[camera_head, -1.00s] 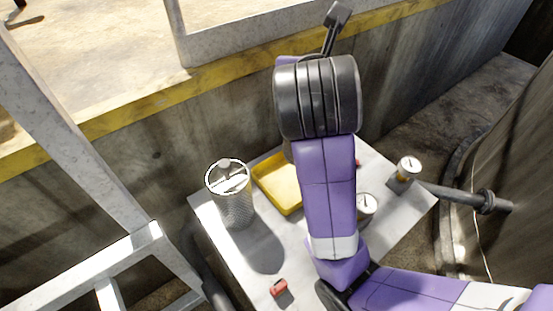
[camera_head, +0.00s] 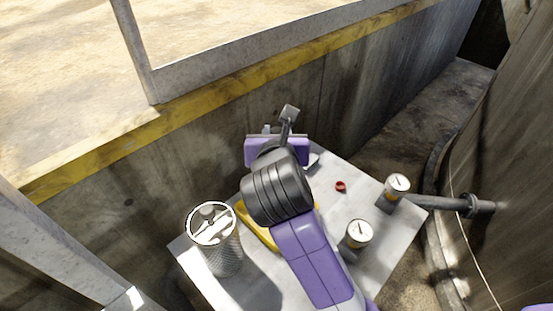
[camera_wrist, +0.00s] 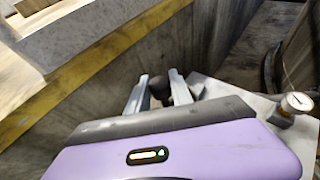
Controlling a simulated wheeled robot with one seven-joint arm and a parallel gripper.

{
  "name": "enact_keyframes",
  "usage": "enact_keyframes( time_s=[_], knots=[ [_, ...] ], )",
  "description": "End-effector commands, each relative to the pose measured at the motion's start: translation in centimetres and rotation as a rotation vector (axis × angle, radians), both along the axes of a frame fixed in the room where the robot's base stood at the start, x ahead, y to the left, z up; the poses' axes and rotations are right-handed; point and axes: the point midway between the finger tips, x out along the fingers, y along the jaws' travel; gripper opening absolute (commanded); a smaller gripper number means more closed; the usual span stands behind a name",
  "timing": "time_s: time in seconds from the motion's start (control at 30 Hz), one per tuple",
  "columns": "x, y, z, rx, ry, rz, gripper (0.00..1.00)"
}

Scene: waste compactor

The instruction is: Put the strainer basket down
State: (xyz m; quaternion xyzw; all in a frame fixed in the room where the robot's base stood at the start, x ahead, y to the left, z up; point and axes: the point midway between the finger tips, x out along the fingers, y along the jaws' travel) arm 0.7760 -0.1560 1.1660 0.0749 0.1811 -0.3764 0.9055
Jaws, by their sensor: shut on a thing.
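A perforated metal cylinder (camera_head: 224,262), which looks like the strainer basket, stands upright on the light grey table (camera_head: 325,180), near its left edge. It has a white rim and a bar across its top. My gripper is beyond the yellow tray, apart from this cylinder; its fingers are largely hidden in the head view. In the wrist view my gripper (camera_wrist: 160,86) is shut on a dark rounded thing (camera_wrist: 160,88) between its two pale fingers. Most of that thing is hidden, and I cannot tell what it is.
A yellow tray (camera_head: 257,233) is partly hidden under my arm. Two round gauges (camera_head: 358,233) (camera_head: 397,184) and a small red thing (camera_head: 341,187) are on the right. A concrete wall (camera_head: 215,150) rises behind the table. A pipe (camera_head: 435,202) runs right.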

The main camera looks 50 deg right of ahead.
Motion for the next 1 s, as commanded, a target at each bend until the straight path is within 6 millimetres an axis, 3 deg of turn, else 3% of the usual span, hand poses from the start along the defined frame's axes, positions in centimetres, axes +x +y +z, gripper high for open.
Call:
enact_keyframes(
  time_s=[0.1, 0.33, 0.6, 1.0],
  knots=[
    [-0.1, 0.0, -2.0, -0.001, -0.001, 0.000, 0.00],
    [0.0, 0.0, -3.6, -0.001, -0.003, 0.000, 0.00],
    [0.0, 0.0, -7.1, -0.001, -0.001, 0.000, 0.00],
    [0.0, 0.0, -7.4, -0.001, -0.004, 0.000, 0.00]
  ],
)
